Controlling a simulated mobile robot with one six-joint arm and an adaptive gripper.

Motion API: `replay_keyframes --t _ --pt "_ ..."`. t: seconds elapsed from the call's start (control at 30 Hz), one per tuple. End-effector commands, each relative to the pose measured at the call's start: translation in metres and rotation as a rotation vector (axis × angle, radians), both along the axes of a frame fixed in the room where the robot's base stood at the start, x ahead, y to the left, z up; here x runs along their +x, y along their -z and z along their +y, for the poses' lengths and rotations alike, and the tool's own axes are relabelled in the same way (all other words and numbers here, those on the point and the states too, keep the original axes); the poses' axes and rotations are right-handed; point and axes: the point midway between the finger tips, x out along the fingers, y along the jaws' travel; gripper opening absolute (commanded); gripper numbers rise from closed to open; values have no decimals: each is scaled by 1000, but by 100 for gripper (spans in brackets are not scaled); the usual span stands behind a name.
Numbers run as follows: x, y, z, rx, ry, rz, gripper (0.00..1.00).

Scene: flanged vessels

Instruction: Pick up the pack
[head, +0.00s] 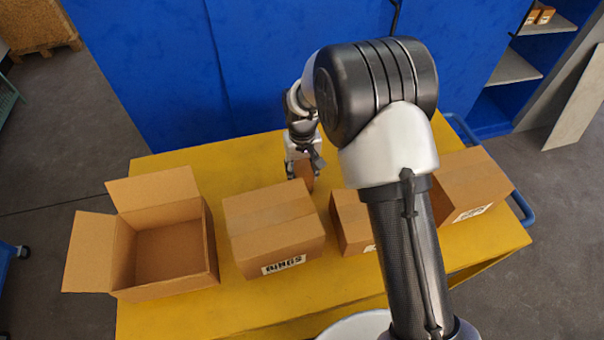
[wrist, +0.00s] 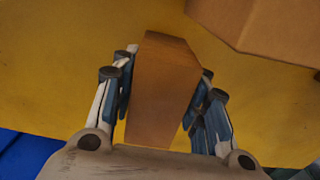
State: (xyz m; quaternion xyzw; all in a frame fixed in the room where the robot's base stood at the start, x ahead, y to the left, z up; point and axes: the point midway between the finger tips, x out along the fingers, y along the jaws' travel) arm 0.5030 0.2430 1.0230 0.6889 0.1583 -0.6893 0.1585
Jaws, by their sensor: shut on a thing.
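The pack (wrist: 162,90) is a small plain brown block. In the wrist view it sits between the two fingers of my gripper (wrist: 160,95), which touch it on both sides. In the head view the pack (head: 303,172) shows at the tip of my gripper (head: 302,168), behind the closed boxes near the back of the yellow table. My gripper is shut on the pack. The pack's underside is hidden, so I cannot tell whether it touches the table.
On the yellow table (head: 190,318) stand an open empty box (head: 168,252) at left, a closed labelled box (head: 272,222) in the middle, a smaller closed box (head: 352,222) partly behind my arm, and another closed box (head: 470,190) at right. Blue panels (head: 260,60) rise behind.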

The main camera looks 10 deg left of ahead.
Motion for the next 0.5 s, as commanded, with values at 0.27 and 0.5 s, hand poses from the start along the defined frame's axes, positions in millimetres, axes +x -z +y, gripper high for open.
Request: replay_keyframes --t 0.27,0.5 --pt "1 -67 1 3 0 -5 10" --pt "1 -125 1 3 0 -5 10"
